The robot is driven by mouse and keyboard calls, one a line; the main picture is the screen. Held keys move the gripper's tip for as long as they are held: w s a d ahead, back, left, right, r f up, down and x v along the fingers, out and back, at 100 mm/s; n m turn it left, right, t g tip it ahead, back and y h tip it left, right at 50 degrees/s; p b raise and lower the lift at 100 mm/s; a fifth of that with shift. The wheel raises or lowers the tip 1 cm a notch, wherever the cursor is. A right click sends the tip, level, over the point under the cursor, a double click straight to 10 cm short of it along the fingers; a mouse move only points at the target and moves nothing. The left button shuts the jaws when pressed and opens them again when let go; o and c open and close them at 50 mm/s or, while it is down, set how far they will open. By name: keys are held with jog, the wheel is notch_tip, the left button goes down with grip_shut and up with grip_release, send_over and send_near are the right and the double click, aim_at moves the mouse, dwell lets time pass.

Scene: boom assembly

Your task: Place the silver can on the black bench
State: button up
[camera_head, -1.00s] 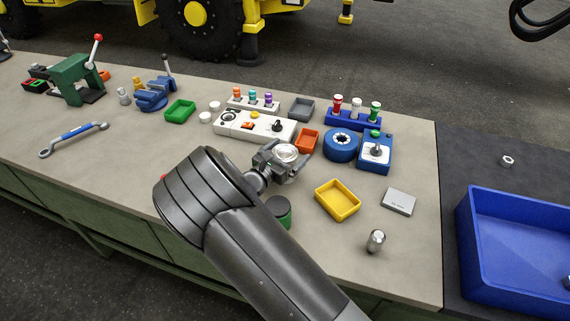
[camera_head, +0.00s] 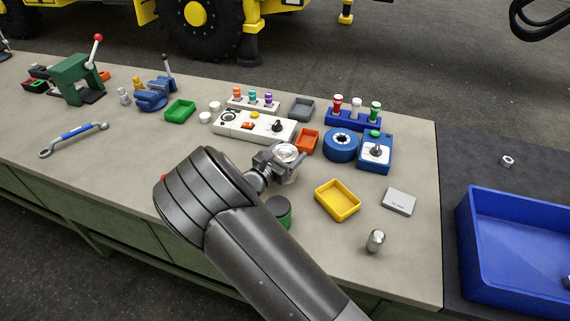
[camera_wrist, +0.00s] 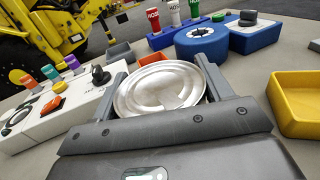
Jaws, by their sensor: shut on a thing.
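The silver can (camera_wrist: 160,87) is between the two fingers of my gripper (camera_wrist: 162,82), with its round metal top facing up in the wrist view. In the head view the can (camera_head: 286,152) shows at the end of my arm, near the white control box. My gripper (camera_head: 283,162) is shut on the can. The can's lower part is hidden, so I cannot tell whether it touches the bench. The black bench (camera_head: 480,170) is the dark surface at the right, beside the grey worktop.
A blue bin (camera_head: 520,215) stands on the black bench, with a small nut (camera_head: 507,161) behind it. The yellow tray (camera_head: 338,201), grey plate (camera_head: 398,201), metal cylinder (camera_head: 375,241) and blue switch box (camera_head: 375,153) lie between my gripper and the black bench.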

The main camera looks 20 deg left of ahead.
jog(key=shift+r, duration=0.1)
jog(key=shift+c, duration=0.3)
jog(key=shift+r, duration=0.4)
jog(key=r, duration=0.3)
jog(key=shift+d+r, duration=0.3)
jog(key=shift+r, duration=0.05)
jog(key=d+r, duration=0.6)
jog(key=d, duration=0.5)
jog(key=w+d+m+g+h, duration=0.3)
jog(key=w+d, duration=0.3)
jog(key=d, duration=0.7)
jog(key=w+d+m+g+h, duration=0.25)
jog(key=w+d, duration=0.25)
jog(key=d, duration=0.9)
jog(key=w+d+m+g+h, duration=0.2)
jog(key=w+d+h, duration=0.3)
jog(key=d, duration=0.8)
jog(key=d+m+g, duration=0.3)
jog(key=d+g, duration=0.1)
jog(key=d, duration=1.4)
jog(key=shift+h, duration=0.25)
jog(key=f, duration=0.7)
jog(key=s+f, duration=0.1)
jog(key=f, duration=0.2)
jog(key=shift+a+f, duration=0.15)
jog(key=shift+a, duration=0.15)
